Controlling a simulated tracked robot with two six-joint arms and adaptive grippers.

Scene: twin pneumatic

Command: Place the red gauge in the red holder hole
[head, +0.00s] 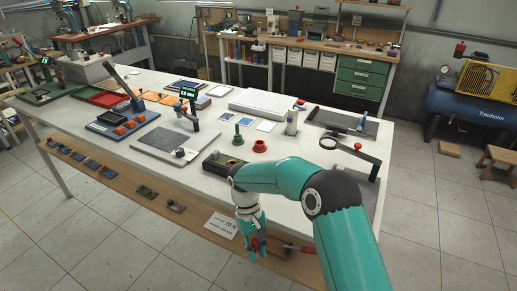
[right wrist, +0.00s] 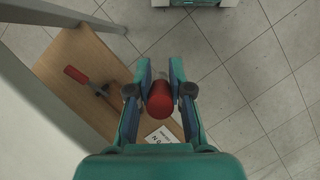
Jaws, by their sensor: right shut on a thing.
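My right gripper (head: 253,247) is in front of the table's near edge, pointing down and below the tabletop level. It is shut on the red gauge (right wrist: 160,100), whose round red end shows between the fingers in the right wrist view. In the head view only a bit of red shows at the fingers. The red holder (head: 259,146) is a small red round piece on the white tabletop, beyond my right arm and apart from the gripper. Its hole is too small to make out clearly. My left gripper is not seen.
A green piece (head: 238,135) stands just left of the red holder. A dark box (head: 220,163) and a magnifier stand (head: 352,150) flank my forearm. A wooden lower shelf (right wrist: 80,70) with a red-handled tool (right wrist: 76,75) lies below the gripper, beside tiled floor.

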